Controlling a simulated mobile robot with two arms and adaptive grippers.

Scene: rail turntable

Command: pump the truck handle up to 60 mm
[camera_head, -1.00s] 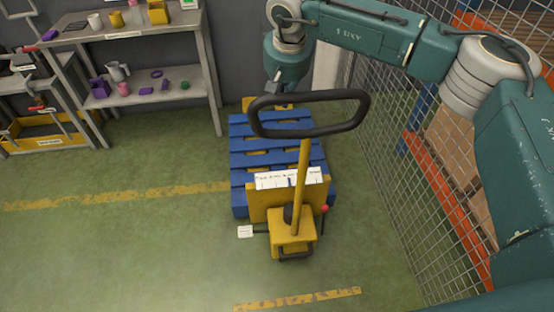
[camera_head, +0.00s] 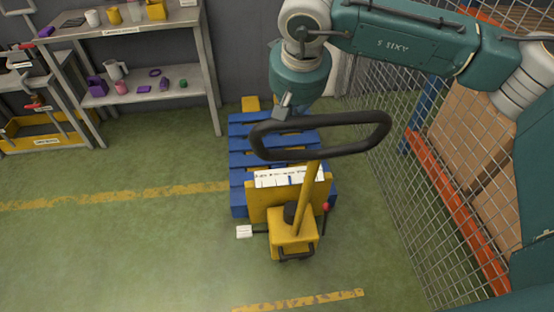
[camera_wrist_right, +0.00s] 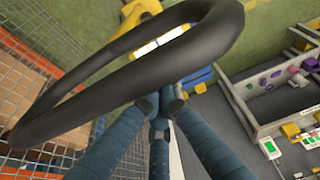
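The pallet truck's black loop handle (camera_head: 345,118) stands on a yellow shaft (camera_head: 308,190), which leans to the right above the yellow pump housing (camera_head: 292,236). A white scale strip (camera_head: 290,176) with small marks tops the yellow plate; its text is too small to read. My right gripper (camera_head: 283,108) is at the far left part of the loop. In the right wrist view its fingertips (camera_wrist_right: 165,100) are drawn together close to the handle bar (camera_wrist_right: 185,48), with nothing visible between them; contact is unclear. My left gripper is out of view.
The truck stands at a blue pallet (camera_head: 240,160). A wire mesh fence (camera_head: 400,210) runs along the right. A shelf (camera_head: 150,75) with jugs and small items stands at the back left. The green floor (camera_head: 120,235) at left is clear.

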